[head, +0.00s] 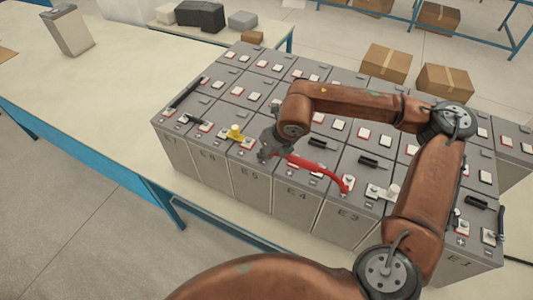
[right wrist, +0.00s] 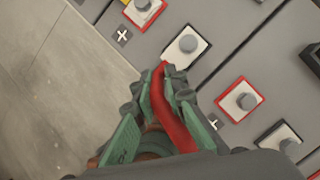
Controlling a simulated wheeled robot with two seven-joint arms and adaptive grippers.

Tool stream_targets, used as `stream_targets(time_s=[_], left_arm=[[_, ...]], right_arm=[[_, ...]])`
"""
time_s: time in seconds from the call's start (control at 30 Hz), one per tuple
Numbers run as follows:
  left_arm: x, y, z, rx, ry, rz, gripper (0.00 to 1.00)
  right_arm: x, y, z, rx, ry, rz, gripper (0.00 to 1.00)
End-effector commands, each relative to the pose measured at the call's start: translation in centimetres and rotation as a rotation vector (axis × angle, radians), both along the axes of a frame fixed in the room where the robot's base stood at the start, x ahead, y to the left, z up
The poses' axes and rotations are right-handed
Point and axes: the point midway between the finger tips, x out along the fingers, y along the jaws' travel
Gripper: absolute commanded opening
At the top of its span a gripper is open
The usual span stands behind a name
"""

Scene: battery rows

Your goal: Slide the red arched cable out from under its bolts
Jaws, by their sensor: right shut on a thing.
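The red arched cable (head: 318,170) lies across the front row of batteries, around those marked E4 and E3. Its right end is at a bolt (head: 348,182). My right gripper (head: 270,150) is at its left end. In the right wrist view the gripper (right wrist: 168,88) is shut around the red cable (right wrist: 180,125), with the cable's tip just beyond the fingers. A bolt on a white, dark-edged pad (right wrist: 187,45) is close by the tip, which looks apart from it. The fingers hide part of the cable. My left gripper is not in view.
A yellow fitting (head: 235,133) stands on the batteries left of my right gripper. Black bars and many bolted terminals cover the battery tops. A single grey battery (head: 67,32) stands on the left tabletop, which is mostly clear. Cardboard boxes (head: 386,62) stand behind the rows.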

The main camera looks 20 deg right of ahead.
Motion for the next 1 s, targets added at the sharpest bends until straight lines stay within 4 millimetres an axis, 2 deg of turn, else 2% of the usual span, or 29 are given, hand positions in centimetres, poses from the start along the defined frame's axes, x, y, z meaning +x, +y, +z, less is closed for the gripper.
stream_targets(time_s=[1.0], left_arm=[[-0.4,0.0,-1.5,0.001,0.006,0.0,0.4]], right_arm=[[-1.6,1.9,0.0,0.0,-0.001,0.001,0.0]])
